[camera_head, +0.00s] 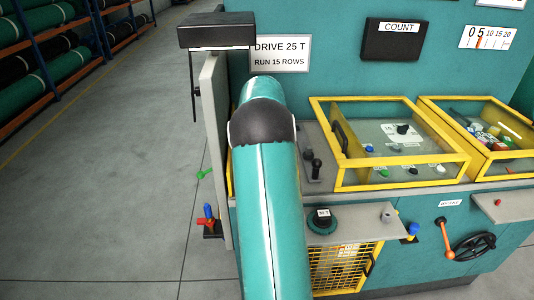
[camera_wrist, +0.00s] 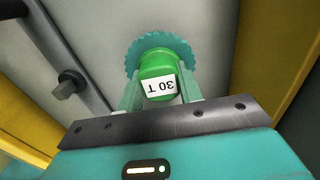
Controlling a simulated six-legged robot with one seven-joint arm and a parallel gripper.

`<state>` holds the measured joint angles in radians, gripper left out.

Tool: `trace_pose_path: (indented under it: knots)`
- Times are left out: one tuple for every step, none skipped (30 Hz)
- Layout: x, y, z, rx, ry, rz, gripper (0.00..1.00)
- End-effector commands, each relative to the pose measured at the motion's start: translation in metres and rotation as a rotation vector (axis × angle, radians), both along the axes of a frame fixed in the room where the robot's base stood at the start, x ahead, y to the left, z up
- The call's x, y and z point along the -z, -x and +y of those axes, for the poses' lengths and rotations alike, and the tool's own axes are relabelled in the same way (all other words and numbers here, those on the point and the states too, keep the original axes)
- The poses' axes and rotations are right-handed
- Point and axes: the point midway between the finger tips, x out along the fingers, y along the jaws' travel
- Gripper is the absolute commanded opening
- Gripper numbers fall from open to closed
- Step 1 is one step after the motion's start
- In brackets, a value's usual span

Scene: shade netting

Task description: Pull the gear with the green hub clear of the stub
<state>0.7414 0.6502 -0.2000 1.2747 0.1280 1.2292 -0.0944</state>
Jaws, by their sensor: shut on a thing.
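In the wrist view the gear (camera_wrist: 134,56) is a teal toothed disc with a bright green hub (camera_wrist: 158,62). A white label on the hub reads 30 T, upside down in the picture. My gripper (camera_wrist: 161,90) is shut on the green hub, one finger on each side. A pale grey surface lies behind the gear. The stub is hidden behind the gear and hub, so I cannot tell whether the gear still sits on it. In the head view my arm hides the gear and gripper.
In the wrist view a grey bar with a dark knob (camera_wrist: 70,84) runs left of the gear. In the head view, a sign (camera_head: 280,54) reads DRIVE 25 T. A dark-hubbed gear (camera_head: 322,222) sits on a grey shelf (camera_head: 355,235). Yellow-framed boxes (camera_head: 390,183) stand right; floor is clear left.

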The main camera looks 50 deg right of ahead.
Motion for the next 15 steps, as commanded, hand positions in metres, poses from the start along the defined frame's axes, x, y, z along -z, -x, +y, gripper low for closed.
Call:
trace_pose_path:
  knots:
    - [-0.0023,-0.0003,-0.0003,0.000,0.002,-0.002,0.00]
    - [-0.0028,-0.0003,-0.0003,0.000,0.002,-0.002,0.00]
    - [-0.0035,-0.0003,-0.0003,0.000,0.002,-0.002,0.00]
    - [-0.0041,-0.0003,-0.0003,0.000,0.002,-0.002,0.00]
    - [-0.0046,-0.0003,-0.0003,0.000,0.002,-0.002,0.00]
    - [-0.0053,-0.0003,-0.0004,0.000,0.002,-0.002,0.00]
    - [-0.0058,-0.0003,-0.0004,0.000,0.002,-0.002,0.00]
    - [-0.0063,-0.0003,-0.0004,0.000,0.002,-0.002,0.00]
    - [-0.0070,-0.0003,-0.0004,0.000,0.002,-0.002,0.00]
    - [-0.0076,-0.0003,-0.0005,0.000,0.002,-0.002,0.00]
    - [-0.0080,-0.0004,-0.0005,0.000,0.002,-0.002,0.00]
    - [-0.0086,-0.0004,-0.0005,0.000,0.002,-0.002,0.00]
    - [-0.0089,-0.0004,-0.0005,0.000,0.002,-0.002,0.00]
    - [-0.0091,-0.0003,-0.0004,0.000,0.002,-0.002,0.00]
    - [-0.0093,-0.0003,-0.0004,0.000,0.002,-0.002,0.00]
